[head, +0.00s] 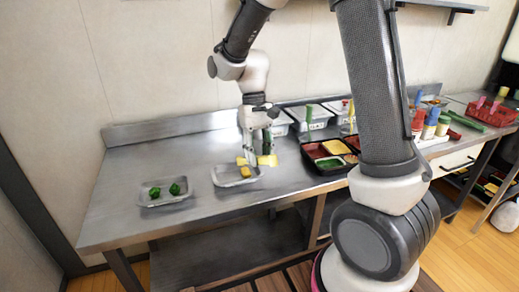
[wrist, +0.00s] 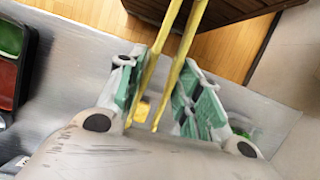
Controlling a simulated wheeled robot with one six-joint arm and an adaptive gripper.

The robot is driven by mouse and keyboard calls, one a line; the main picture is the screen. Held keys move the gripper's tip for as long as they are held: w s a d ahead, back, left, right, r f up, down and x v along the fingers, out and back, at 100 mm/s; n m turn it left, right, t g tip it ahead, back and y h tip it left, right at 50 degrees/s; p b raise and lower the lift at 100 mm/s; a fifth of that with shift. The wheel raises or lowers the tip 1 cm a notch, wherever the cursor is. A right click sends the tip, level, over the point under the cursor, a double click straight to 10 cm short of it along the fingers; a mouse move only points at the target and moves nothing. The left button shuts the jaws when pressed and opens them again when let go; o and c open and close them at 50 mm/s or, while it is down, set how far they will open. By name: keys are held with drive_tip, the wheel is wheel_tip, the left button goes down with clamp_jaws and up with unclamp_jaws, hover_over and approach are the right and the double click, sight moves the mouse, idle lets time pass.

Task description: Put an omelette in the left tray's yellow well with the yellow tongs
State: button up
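My gripper (head: 256,152) is over the front middle of the steel table, its green-padded fingers shut on the yellow tongs (head: 268,160). In the wrist view the tongs (wrist: 172,62) run between both fingers. A pale metal tray (head: 222,183) lies under the gripper with a yellow omelette piece (head: 246,172) in it. In the wrist view a yellow piece (wrist: 142,110) shows between the tong arms; I cannot tell whether they grip it. The black left tray (head: 321,172), to the right, has a yellow well (head: 336,147) beside red and green wells. It shows partly in the wrist view (wrist: 28,60).
A second pale tray (head: 150,202) with green broccoli (head: 175,188) stands at the left. Lidded containers (head: 312,116) with upright tool handles line the back. Several coloured bottles (head: 430,128) stand at the right. My arm hides the area right of the black tray. The table's left rear is clear.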

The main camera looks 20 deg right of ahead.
drive_tip(key=shift+f, duration=0.3)
drive_tip(key=shift+f, duration=1.75)
clamp_jaws()
wheel_tip(320, 180, up, 10)
drive_tip(key=shift+r, duration=0.1)
